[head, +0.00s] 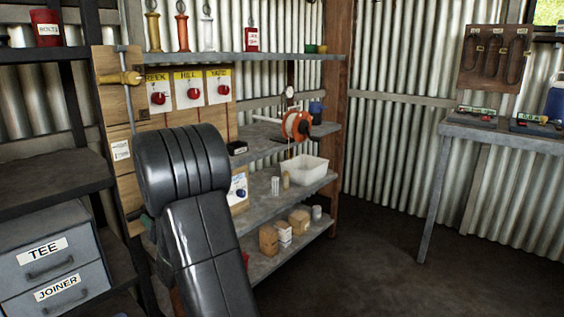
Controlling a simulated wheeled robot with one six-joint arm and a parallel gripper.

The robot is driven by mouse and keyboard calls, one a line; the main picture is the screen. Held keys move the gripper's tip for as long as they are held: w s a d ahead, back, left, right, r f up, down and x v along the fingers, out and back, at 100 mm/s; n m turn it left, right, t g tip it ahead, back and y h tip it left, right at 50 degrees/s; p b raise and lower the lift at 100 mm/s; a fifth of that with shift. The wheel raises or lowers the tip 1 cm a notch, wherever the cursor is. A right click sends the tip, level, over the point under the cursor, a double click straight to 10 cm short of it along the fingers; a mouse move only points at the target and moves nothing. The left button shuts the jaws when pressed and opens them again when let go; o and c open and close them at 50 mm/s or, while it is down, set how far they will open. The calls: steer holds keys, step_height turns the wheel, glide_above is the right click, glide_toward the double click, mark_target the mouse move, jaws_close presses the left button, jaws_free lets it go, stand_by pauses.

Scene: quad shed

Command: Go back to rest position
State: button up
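My own dark arm rises from the bottom centre of the head view and bends over at its top, in front of the left part of the shelving. My gripper does not show; I cannot see whether it holds anything. A blue knob (240,193) on a white plate shows just right of the arm. The arm hides part of the boards and shelves.
Grey shelves (262,205) hold a white bin (303,170), an orange reel (296,125) and small containers. Drawers labelled TEE and JOINER (50,262) stand at left. A grey table (490,134) stands at right. The dark floor (370,260) between shelves and table is clear.

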steer(key=shift+n, duration=0.7)
steer(key=shift+d, duration=0.1)
